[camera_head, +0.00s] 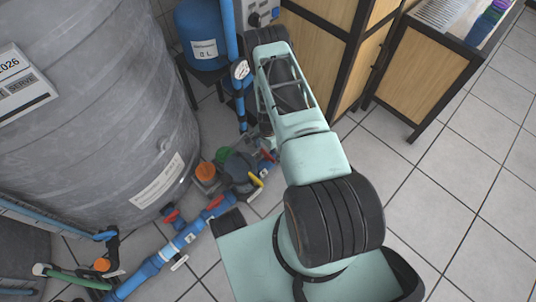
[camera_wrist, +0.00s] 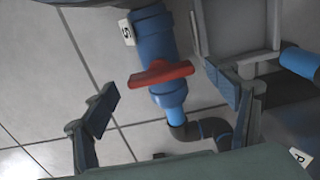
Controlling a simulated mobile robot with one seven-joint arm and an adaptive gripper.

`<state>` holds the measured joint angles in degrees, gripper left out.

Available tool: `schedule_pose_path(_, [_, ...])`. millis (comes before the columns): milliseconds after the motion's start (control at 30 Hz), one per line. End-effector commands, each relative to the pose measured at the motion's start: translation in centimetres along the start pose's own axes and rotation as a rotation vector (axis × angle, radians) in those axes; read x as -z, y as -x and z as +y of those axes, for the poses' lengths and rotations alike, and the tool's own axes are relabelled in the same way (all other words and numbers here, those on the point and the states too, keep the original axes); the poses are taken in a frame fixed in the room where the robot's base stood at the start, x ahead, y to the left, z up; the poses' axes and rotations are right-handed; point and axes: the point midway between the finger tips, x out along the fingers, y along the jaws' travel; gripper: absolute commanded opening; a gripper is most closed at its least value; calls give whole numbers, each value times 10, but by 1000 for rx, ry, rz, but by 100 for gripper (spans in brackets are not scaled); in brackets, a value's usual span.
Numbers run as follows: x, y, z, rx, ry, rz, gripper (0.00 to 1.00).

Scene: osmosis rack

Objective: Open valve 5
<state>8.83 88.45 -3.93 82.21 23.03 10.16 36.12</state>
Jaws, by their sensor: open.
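A valve with a red bar handle (camera_wrist: 163,73) sits on a blue pipe (camera_wrist: 155,35) in the wrist view. A white tag (camera_wrist: 127,32) beside the pipe bears a turned character that looks like a 5. My gripper (camera_wrist: 161,86) is open, with one finger left of the red handle and the other to its right. The handle lies across the space between the fingertips, and nothing is clamped. I cannot tell whether either finger touches it. In the head view my arm hides most of the gripper, near a red-handled valve (camera_head: 269,155) low on the pipework.
A big grey tank (camera_head: 90,100) stands at left. A pump (camera_head: 238,168) and a yellow handle (camera_head: 256,180) are close by. A wooden cabinet (camera_head: 315,50) stands behind my arm. The tiled floor (camera_head: 460,190) at right is clear.

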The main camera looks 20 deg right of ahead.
Motion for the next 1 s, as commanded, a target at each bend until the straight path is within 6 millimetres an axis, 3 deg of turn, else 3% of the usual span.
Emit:
schedule_pose_path(333, [0,-4,0,1,1,1,80])
schedule_pose_path(700, [0,-4,0,1,1,1,39])
schedule_pose_path(1000, [0,-4,0,1,36,0,38])
